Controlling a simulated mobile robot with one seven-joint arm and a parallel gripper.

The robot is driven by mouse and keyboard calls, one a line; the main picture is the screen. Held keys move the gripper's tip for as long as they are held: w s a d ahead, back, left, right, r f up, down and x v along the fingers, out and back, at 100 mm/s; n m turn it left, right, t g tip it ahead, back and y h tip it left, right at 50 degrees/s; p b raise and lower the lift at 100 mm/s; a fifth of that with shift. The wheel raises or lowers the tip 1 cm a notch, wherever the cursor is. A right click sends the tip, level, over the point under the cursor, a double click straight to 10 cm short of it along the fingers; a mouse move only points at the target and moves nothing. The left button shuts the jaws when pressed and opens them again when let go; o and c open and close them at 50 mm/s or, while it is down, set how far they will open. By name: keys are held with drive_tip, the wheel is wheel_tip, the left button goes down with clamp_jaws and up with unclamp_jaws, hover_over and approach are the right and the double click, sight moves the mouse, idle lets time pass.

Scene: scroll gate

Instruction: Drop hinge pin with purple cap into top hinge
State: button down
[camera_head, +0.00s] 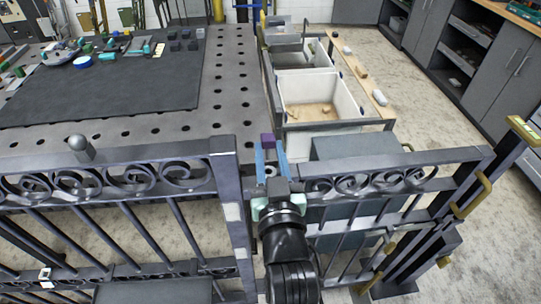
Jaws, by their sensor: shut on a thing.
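My gripper (270,156) is near the middle of the camera_head view, over the gap between the two gate sections. Its two blue fingers point away from me and are shut on the hinge pin. The pin's purple cap (267,141) shows at the fingertips; its shaft cannot be made out. The left gate section (115,162) ends in a thick post (230,205), just left of my gripper. The right gate section (385,178) is right of my gripper. The top hinge cannot be made out; my gripper and arm cover much of the joint.
A perforated metal table (235,95) with a dark mat (110,95) lies behind the left section; tools and small parts lie on it. White bins (325,125) stand behind the right section. Yellow handles (478,190) are at far right. Open floor (440,125) lies beyond.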

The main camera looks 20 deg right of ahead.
drive_tip(key=shift+f+b, duration=1.1)
drive_tip(key=shift+f, duration=0.15)
drive_tip(key=shift+s+f+b, duration=0.15)
drive_tip(key=shift+f+b, duration=1.3)
drive_tip(key=shift+f, duration=0.65)
idle(0.8)
drive_tip(key=c, duration=0.5)
unclamp_jaws()
drive_tip(key=shift+s, duration=0.1)
drive_tip(key=b+v, duration=0.1)
drive_tip(key=v, duration=1.1)
drive_tip(key=shift+s+a+r, duration=0.1)
drive_tip(key=shift+s+a, duration=0.05)
drive_tip(key=shift+s, duration=0.25)
